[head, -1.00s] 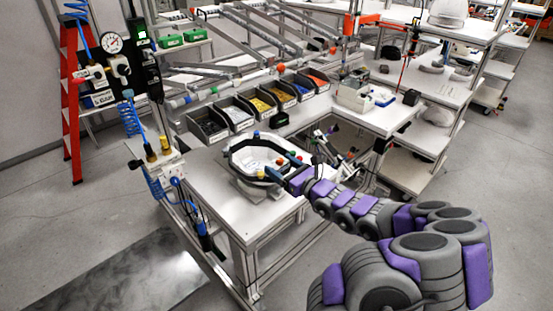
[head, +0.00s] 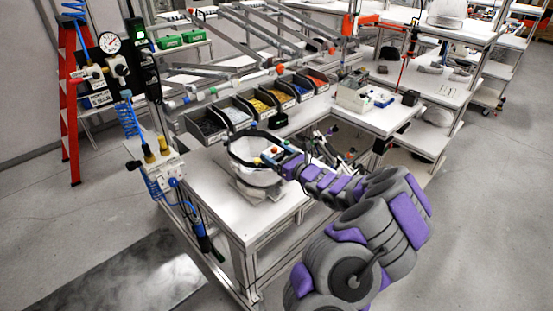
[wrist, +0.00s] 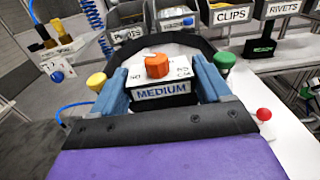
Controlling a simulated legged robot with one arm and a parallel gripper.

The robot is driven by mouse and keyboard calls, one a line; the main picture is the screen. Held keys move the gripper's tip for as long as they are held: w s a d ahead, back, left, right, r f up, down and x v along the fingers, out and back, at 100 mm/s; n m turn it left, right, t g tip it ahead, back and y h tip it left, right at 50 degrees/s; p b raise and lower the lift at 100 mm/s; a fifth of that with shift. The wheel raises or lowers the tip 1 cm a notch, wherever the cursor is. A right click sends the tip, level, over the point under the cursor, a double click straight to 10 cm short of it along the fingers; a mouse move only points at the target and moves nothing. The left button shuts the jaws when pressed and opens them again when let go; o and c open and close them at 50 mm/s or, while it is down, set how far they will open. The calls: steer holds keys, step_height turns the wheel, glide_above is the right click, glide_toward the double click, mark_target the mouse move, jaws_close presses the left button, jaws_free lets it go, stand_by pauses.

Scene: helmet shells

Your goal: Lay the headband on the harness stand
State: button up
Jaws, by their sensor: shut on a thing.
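The headband (head: 230,148) is a black ring, tilted over the work table in the head view. In the wrist view its black band (wrist: 222,45) curves behind a block (wrist: 160,93) labelled MEDIUM with an orange knob. My gripper (head: 286,161) is shut on that block, its blue fingers (wrist: 160,76) on both sides. The harness stand (head: 258,180) is a pale form on a grey base under the ring. Whether ring and stand touch I cannot tell. The wrist view hides most of the stand; yellow (wrist: 96,80), green (wrist: 224,60) and red (wrist: 264,114) knobs show around.
Labelled parts bins (head: 205,124) line the table's back. An air-line post with a gauge (head: 107,42) stands at the left. The white table top (head: 205,162) is clear around the stand. Shelves (head: 440,85) with helmet shells stand at the right.

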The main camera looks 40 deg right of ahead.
steer(key=shift+s+d+f, duration=0.1)
steer(key=shift+f, duration=0.5)
steer(key=shift+c, duration=0.7)
steer(key=o, duration=1.5)
